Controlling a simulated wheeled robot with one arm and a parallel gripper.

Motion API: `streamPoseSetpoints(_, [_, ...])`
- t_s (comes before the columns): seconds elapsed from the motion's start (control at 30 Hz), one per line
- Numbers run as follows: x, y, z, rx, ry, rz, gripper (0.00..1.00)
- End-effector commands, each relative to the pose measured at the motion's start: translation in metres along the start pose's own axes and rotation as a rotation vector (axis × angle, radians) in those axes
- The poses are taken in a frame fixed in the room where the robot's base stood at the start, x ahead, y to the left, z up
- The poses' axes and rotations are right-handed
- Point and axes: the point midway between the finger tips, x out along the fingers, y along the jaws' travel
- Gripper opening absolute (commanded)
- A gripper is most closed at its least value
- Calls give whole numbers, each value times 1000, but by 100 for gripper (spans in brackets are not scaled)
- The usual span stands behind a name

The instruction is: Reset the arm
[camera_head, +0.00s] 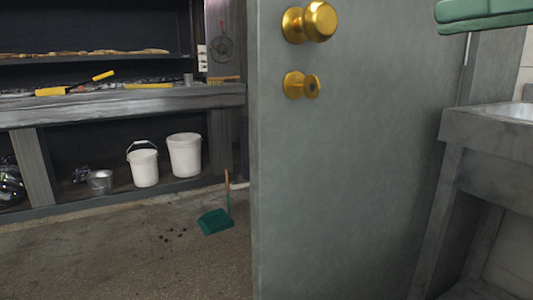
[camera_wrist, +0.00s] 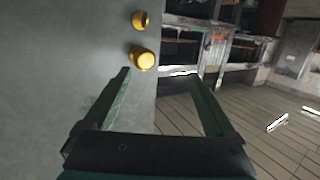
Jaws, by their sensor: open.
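My gripper (camera_wrist: 157,75) shows in the wrist view with its two dark green fingers spread apart and nothing between them. A grey door (camera_head: 355,170) stands open in the head view, with a round gold knob (camera_head: 319,21) and a smaller gold lock knob (camera_head: 301,85) below it. In the wrist view the door fills the left side, and its gold knob (camera_wrist: 145,59) appears just beyond the fingertips. I cannot tell the exact gap between them.
Beyond the door, a shelf unit (camera_head: 120,107) holds white buckets (camera_head: 185,157). A green dustpan (camera_head: 215,221) lies on the floor near small dark bits. A grey stone sink (camera_head: 495,130) stands at the right. The wrist view shows open plank floor (camera_wrist: 250,125).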

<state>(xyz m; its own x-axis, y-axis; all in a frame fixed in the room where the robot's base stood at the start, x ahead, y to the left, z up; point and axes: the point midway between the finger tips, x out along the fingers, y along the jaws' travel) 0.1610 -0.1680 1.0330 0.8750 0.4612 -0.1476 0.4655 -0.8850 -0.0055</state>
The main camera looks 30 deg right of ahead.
Motion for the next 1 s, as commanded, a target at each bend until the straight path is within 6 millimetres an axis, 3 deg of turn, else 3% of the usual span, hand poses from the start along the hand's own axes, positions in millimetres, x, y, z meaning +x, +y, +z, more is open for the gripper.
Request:
streamPoseSetpoints(0.27, [79,-33,11,13,-201,-19,90])
streamPoseSetpoints(0.47, [164,-67,57,52,-457,-19,90])
streamPoseSetpoints(0.6, [211,-85,111,95,-653,2,90])
streamPoseSetpoints(0.7, [234,-96,156,133,-792,25,90])
streamPoseSetpoints(0.87, [249,-108,234,202,-1011,79,90])
streamPoseSetpoints(1.0, [241,-116,303,273,-1200,145,90])
